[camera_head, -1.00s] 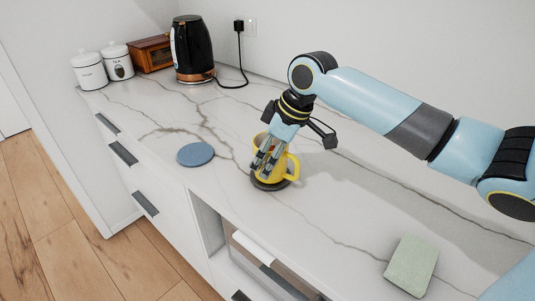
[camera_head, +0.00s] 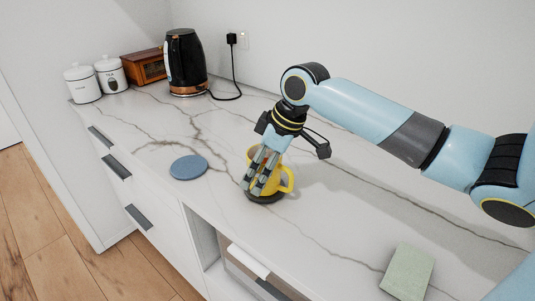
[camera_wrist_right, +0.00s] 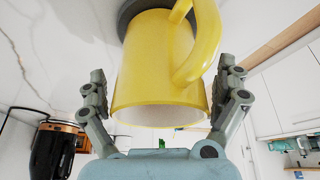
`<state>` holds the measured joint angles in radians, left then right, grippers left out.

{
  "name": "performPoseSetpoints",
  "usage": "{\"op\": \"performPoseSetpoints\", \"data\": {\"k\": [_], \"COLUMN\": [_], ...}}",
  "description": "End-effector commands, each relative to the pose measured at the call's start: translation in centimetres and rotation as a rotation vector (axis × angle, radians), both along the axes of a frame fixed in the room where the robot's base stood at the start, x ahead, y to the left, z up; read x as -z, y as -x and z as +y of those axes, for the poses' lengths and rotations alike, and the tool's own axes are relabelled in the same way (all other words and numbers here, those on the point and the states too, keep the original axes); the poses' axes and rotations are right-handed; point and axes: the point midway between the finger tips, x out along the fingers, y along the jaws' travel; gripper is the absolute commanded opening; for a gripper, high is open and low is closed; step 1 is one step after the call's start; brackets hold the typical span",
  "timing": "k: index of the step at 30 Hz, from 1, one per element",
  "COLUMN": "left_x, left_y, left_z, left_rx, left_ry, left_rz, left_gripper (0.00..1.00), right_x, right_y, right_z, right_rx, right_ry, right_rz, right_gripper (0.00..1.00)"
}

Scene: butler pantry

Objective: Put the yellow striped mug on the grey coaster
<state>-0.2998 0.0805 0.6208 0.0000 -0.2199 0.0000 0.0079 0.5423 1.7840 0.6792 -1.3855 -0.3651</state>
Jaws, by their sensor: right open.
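The yellow mug (camera_head: 285,181) stands upright on a dark grey coaster (camera_head: 264,198) near the front of the counter. Its handle faces right in the head view; stripes are not clear. My right gripper (camera_head: 254,187) is open, its fingers reaching down around the mug and hiding part of its body. In the right wrist view, the mug (camera_wrist_right: 155,65) sits between the spread fingers, with a gap visible on each side, and part of the dark grey coaster (camera_wrist_right: 128,12) shows behind it. My left gripper is not in view.
A blue round coaster (camera_head: 188,167) lies left of the mug. A green sponge (camera_head: 408,272) lies at front right. A black kettle (camera_head: 186,65), white canisters (camera_head: 82,84) and a wooden box (camera_head: 143,67) stand at the back left. The counter around the mug is mostly clear.

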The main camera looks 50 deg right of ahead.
Motion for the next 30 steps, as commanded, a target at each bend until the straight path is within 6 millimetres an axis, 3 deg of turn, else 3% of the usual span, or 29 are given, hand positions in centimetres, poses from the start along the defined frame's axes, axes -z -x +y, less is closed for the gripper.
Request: {"op": "performPoseSetpoints", "data": {"k": [15,21,30], "left_x": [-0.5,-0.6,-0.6], "left_y": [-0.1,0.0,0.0], "left_z": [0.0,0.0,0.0], "left_rx": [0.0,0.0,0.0], "left_ry": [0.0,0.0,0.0], "left_rz": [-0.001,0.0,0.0], "left_gripper": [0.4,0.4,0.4], "right_x": [-9.4,-10.7,-10.8], "right_y": [3.5,4.0,4.0], "right_z": [-1.8,-2.0,-1.9], "right_rx": [-0.002,-0.001,0.0], "right_ry": [0.006,0.003,0.0], "right_rz": [0.0,0.0,0.0], "right_gripper": [1.0,1.0,1.0]}}
